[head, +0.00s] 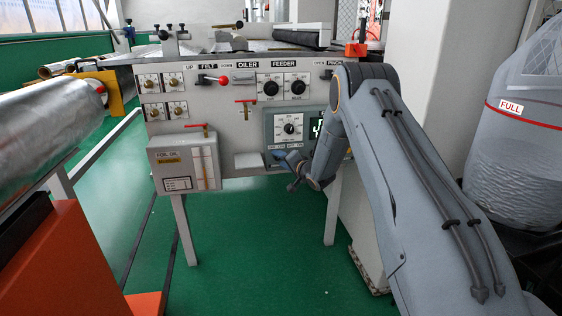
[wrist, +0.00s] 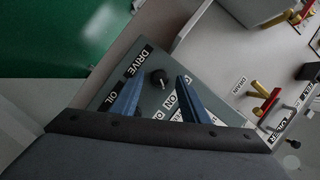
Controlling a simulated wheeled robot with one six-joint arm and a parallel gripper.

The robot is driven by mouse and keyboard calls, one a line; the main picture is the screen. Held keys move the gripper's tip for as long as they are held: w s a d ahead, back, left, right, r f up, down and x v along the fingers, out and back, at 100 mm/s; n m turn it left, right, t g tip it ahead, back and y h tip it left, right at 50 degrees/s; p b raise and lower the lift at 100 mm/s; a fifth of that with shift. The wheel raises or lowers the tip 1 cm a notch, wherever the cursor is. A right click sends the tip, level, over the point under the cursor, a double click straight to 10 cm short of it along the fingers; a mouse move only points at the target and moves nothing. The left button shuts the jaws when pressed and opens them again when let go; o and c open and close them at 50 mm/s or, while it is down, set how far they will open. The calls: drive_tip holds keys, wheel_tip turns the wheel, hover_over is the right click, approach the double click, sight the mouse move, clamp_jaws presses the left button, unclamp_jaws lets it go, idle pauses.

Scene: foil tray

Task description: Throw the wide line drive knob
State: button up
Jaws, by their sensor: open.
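The drive knob (wrist: 158,77) is a small black round knob with a light pointer mark. It sits on a grey-green plate beside a label reading DRIVE (wrist: 140,61). My gripper (wrist: 160,86) is open, its two blue fingers on either side of the knob in the picture, with gaps to both. I cannot tell how far the fingertips stand off the plate. In the head view my gripper (head: 288,167) is at the lower part of the grey-green control plate (head: 270,125), and I cannot make out the drive knob there, behind the fingers.
A white-dial knob (head: 290,127) is higher on the same plate. Feeder knobs (head: 284,87), a red-balled felt lever (head: 222,80) and a red drain valve (head: 245,103) are on the panel. The grey oil box (head: 183,165) stands out to the left. Green floor is open below.

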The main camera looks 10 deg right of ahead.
drive_tip(key=shift+w, duration=0.2)
drive_tip(key=shift+c, duration=0.3)
drive_tip(key=c, duration=1)
drive_tip(key=shift+o, duration=0.2)
drive_tip(key=shift+a, duration=0.1)
drive_tip(key=n+h, duration=0.1)
drive_tip(key=n, duration=0.1)
drive_tip(key=n+h, duration=0.2)
drive_tip(key=n, duration=0.1)
drive_tip(key=a+n+g+h, duration=0.1)
drive_tip(key=n+h, duration=0.1)
drive_tip(key=n, duration=0.1)
drive_tip(key=shift+r, duration=0.25)
drive_tip(key=shift+n, duration=0.3)
